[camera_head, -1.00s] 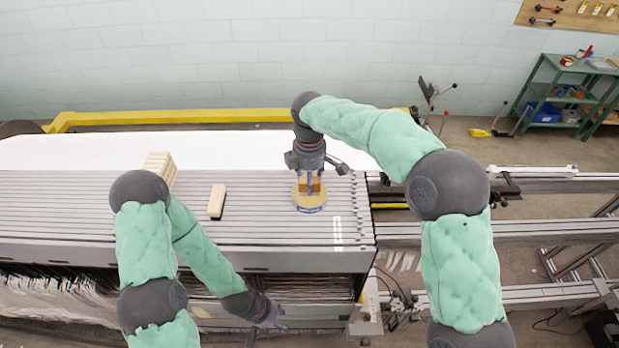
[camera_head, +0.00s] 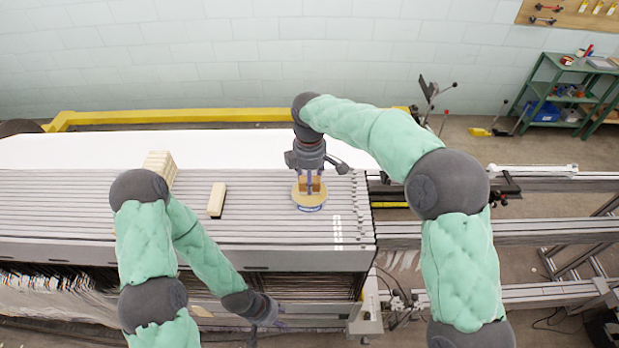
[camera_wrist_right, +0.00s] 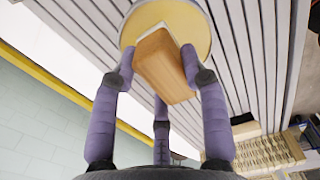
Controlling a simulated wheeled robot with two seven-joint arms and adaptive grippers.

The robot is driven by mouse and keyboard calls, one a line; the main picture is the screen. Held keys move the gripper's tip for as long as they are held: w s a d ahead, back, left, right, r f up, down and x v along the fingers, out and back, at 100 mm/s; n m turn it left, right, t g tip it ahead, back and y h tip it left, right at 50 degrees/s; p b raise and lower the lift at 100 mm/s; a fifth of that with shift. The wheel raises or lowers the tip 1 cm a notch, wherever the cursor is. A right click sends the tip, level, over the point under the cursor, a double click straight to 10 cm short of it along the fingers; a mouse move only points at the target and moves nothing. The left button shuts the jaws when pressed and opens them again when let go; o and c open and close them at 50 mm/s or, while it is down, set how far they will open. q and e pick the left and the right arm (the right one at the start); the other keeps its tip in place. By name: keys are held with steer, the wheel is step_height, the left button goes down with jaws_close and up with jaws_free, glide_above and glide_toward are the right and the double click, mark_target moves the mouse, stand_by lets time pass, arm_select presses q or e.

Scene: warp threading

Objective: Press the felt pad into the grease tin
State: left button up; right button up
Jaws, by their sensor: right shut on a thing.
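The felt pad (camera_wrist_right: 163,62) is a wooden block with a thin white layer at its far end. It also shows in the head view (camera_head: 309,184). The grease tin (camera_head: 309,200) is round and shallow, with a yellowish face and a blue label on its side; its yellow face shows in the right wrist view (camera_wrist_right: 195,22). My right gripper (camera_head: 309,181) is shut on the block over the tin. The white end is at the yellow face; I cannot tell how firmly it touches. My left gripper (camera_head: 272,315) hangs at the front edge, far from both; its fingers are too small to read.
The tin sits on a grey slatted top (camera_head: 270,225) near its right end. A cream block (camera_head: 217,200) lies to the left, and a stack of cream pieces (camera_head: 160,167) stands beyond it. Metal rails (camera_head: 500,232) run off to the right. The slats between the cream block and tin are clear.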

steer(key=shift+f, duration=0.3)
steer(key=shift+f, duration=0.15)
stand_by(1.5)
steer(key=shift+r+p, duration=2.85)
steer(key=shift+r, duration=0.8)
steer(key=shift+f, duration=0.1)
